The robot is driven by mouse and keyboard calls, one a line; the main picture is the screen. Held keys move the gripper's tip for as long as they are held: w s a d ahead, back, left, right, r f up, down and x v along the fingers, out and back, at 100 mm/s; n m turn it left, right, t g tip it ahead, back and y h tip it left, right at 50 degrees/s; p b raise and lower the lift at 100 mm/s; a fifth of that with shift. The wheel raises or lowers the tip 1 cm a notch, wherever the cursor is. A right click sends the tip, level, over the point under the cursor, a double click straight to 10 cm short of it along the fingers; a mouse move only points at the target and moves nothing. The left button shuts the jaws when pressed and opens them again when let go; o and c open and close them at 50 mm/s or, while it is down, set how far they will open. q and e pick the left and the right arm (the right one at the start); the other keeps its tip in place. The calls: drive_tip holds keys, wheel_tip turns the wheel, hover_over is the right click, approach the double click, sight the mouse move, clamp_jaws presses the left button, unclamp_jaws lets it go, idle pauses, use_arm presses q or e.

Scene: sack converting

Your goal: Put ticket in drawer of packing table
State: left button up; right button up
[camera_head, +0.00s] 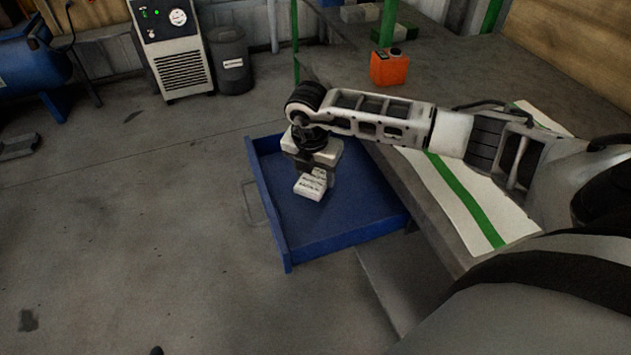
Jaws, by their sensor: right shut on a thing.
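The ticket (310,186) is a small white piece with dark print. My right gripper (318,174) is shut on it, pointing down over the open blue drawer (345,229). The ticket appears within the drawer's outline; I cannot tell whether it touches the drawer floor. The drawer is pulled out from under the packing table (428,218) and looks otherwise empty. My arm and gripper hide part of the drawer's back. My left gripper is not in view.
An orange container (389,67) stands on the table. A white sack with a green stripe (470,200) lies flat on it, partly under my arm. A grey cabinet (172,50) and a dark bin (231,62) stand at the back. The floor left of the drawer is clear.

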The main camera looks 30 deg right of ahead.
sight(315, 176)
drive_tip(key=shift+w+d+f, duration=0.15)
drive_tip(key=shift+w+f, duration=0.05)
drive_tip(key=shift+f, duration=0.05)
drive_tip(key=shift+w+d+f, duration=0.15)
drive_tip(key=shift+f, duration=1.65)
drive_tip(key=shift+f, duration=0.2)
drive_tip(key=o, duration=1)
drive_tip(key=shift+r, duration=0.1)
drive_tip(key=r, duration=0.4)
drive_tip(key=a+r, duration=0.1)
drive_tip(key=r, duration=0.3)
drive_tip(key=s+r, duration=0.1)
drive_tip(key=r, duration=0.3)
drive_tip(key=shift+a+r+p, duration=0.1)
drive_tip(key=shift+a+p, duration=0.2)
